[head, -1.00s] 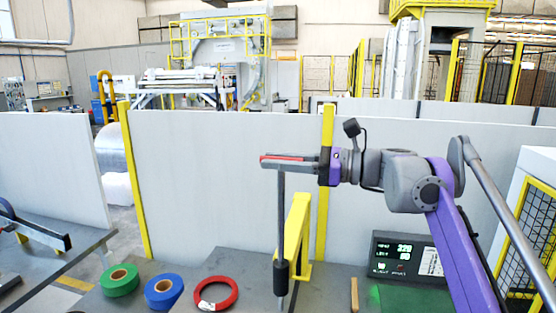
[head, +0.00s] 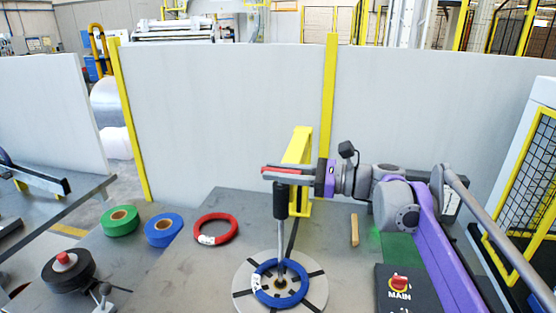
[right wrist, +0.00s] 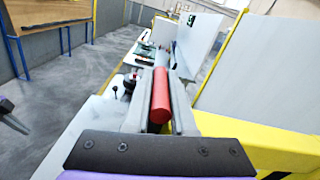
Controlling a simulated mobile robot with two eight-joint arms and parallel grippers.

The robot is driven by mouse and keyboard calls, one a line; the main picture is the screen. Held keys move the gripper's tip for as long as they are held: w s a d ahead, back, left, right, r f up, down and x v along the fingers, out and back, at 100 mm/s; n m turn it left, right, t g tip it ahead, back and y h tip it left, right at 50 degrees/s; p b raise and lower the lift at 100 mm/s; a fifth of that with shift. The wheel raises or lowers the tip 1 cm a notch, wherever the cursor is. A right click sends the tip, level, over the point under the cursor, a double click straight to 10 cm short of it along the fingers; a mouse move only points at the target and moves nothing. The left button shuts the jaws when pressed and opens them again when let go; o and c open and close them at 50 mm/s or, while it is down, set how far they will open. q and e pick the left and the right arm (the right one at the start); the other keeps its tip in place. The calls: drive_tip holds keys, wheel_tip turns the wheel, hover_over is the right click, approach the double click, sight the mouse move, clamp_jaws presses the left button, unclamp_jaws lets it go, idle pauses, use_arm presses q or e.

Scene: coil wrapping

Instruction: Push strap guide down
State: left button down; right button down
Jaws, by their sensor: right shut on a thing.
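The strap guide is a grey vertical rod (head: 281,245) with a black sleeve (head: 280,200) around it. A red handle (head: 285,169) lies crosswise at its top. My right gripper (head: 275,174) is shut on the red handle, just above the sleeve. In the right wrist view the red handle (right wrist: 160,97) sits between the two grey fingers. The rod reaches down to the middle of a blue ring coil (head: 265,290), which lies on a round grey plate with dark spokes (head: 243,292). Contact at the rod's lower end is too small to tell. My left gripper is out of view.
A yellow bracket (head: 302,145) stands just behind the guide. A red coil (head: 228,237), blue roll (head: 177,226) and green roll (head: 108,230) lie left on the grey table. A control box with a red button (head: 399,283) stands at front right.

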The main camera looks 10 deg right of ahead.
drive_tip(key=shift+f, duration=0.35)
drive_tip(key=c, duration=0.8)
unclamp_jaws()
drive_tip(key=shift+o, duration=0.2)
drive_tip(key=v, duration=1)
drive_tip(key=shift+s+d, duration=0.15)
drive_tip(key=shift+d, duration=0.25)
